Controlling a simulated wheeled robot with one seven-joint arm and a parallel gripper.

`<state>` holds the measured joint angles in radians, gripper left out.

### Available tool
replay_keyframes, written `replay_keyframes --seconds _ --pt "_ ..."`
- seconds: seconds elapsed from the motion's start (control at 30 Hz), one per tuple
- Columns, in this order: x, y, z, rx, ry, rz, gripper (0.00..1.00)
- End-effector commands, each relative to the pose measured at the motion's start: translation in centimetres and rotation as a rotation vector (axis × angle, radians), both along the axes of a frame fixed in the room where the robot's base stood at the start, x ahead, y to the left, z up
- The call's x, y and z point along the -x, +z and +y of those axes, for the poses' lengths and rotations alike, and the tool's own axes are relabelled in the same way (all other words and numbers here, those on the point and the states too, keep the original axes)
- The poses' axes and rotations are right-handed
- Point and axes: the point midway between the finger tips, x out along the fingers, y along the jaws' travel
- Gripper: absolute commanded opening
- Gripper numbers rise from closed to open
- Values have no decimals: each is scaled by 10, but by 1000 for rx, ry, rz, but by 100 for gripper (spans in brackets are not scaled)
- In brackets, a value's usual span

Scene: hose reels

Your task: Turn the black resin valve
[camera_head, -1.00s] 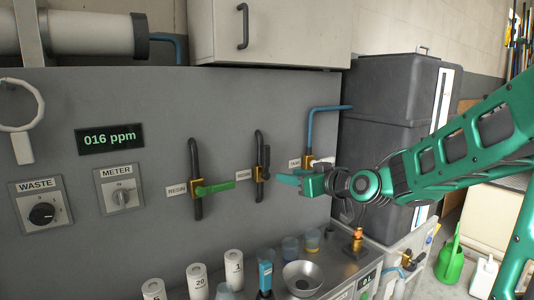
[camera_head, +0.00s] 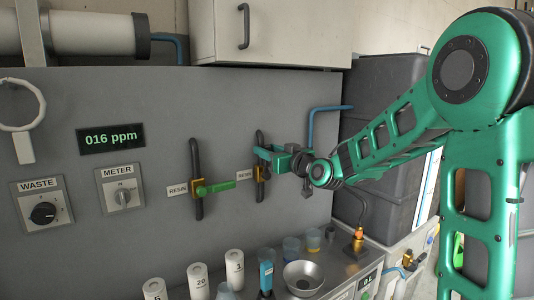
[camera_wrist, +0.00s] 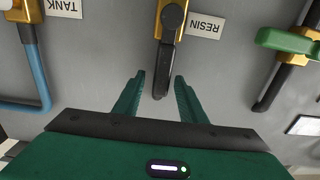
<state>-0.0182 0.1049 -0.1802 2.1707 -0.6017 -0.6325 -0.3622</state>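The black resin valve is the right one of two resin valves on the grey panel. Its black lever (camera_wrist: 167,45) sits on a brass body (camera_head: 260,188) and shows upright in the wrist view, beside a RESIN label (camera_wrist: 204,24). My gripper (camera_wrist: 160,82) is open, with one green finger on each side of the lever's free end. I cannot tell whether the fingers touch it. In the head view my gripper (camera_head: 265,160) covers most of the lever. The other resin valve has a green lever (camera_head: 216,187) pointing right.
A blue pipe (camera_wrist: 38,75) and TANK label (camera_wrist: 62,5) are beside the valve. A display (camera_head: 110,138) reads 016 ppm. Below, the counter holds white canisters (camera_head: 234,265), cups and a metal bowl (camera_head: 303,278). A dark tank (camera_head: 385,150) stands behind my arm.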

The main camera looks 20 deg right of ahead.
Motion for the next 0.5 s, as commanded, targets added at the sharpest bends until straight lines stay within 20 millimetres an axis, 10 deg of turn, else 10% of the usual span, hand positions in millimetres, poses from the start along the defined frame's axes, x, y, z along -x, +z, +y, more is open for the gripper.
replay_keyframes --seconds 0.4,0.5 --pt "-9 0 3 0 0 0 38" --pt "-9 0 3 0 0 0 18"
